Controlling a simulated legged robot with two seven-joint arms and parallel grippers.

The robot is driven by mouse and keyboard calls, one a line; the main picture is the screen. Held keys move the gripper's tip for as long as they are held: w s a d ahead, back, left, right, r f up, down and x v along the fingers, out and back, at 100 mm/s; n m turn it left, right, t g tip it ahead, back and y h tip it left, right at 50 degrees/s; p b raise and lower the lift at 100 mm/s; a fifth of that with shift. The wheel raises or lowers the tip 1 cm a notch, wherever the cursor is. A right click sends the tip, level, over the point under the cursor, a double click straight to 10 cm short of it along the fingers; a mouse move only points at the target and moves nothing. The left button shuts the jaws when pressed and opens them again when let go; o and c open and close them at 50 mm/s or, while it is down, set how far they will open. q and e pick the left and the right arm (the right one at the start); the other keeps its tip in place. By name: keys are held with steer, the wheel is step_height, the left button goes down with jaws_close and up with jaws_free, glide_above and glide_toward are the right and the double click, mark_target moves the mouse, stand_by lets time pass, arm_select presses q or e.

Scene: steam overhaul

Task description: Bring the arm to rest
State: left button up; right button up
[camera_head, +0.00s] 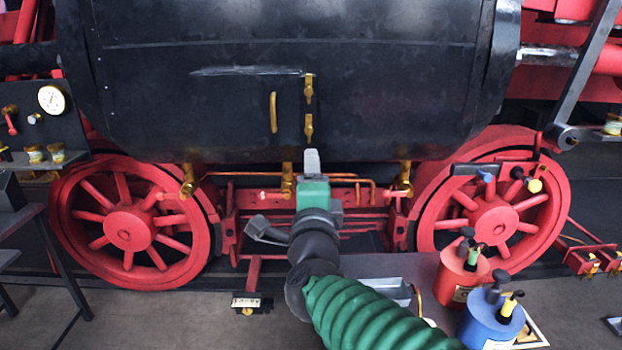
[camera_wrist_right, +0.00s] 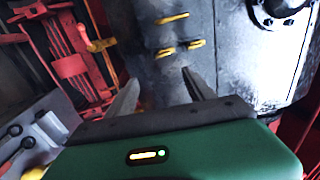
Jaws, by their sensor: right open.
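My right arm comes in from the bottom right in the head view, with a green ribbed sleeve, a dark wrist and a green gripper body. My right gripper (camera_head: 311,160) points away from me toward the lower edge of the black locomotive boiler (camera_head: 200,95). In the right wrist view, its two grey fingers (camera_wrist_right: 160,92) are spread apart with nothing between them. The boiler's door with yellow handles lies beyond the fingertips. Whether the fingers are clear of the boiler's underside is hard to tell in the head view. My left gripper is not in view.
Red wheels (camera_head: 130,228) and (camera_head: 492,222) flank the arm. A red can (camera_head: 460,280) and a blue can (camera_head: 490,322) stand at the lower right beside a grey metal tray (camera_head: 388,289). A gauge panel (camera_head: 45,115) is at left. Floor at lower left is mostly clear.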

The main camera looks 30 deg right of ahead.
steer(key=a+f+n+g+y+p, duration=0.1)
steer(key=a+f+n+y, duration=0.2)
steer(key=f+n, duration=0.3)
steer(key=w+a+f+n+g+y+p, duration=0.1)
steer(key=a+f+n+g+y, duration=0.2)
steer(key=f, duration=0.4)
steer(key=a+f+n+y+p, duration=0.25)
steer(key=a+f+n, duration=0.2)
steer(key=f, duration=0.25)
steer(key=s+a+f+n+g+y+p, duration=0.1)
steer(key=s+f+n+g, duration=0.8)
steer(key=s+f, duration=0.8)
steer(key=shift+s+a+f+n+g, duration=0.35)
steer(key=shift+s+n, duration=0.2)
steer(key=shift+n, duration=0.4)
steer(key=shift+y+p, duration=0.25)
steer(key=shift+p, duration=0.05)
steer(key=shift+c, duration=0.4)
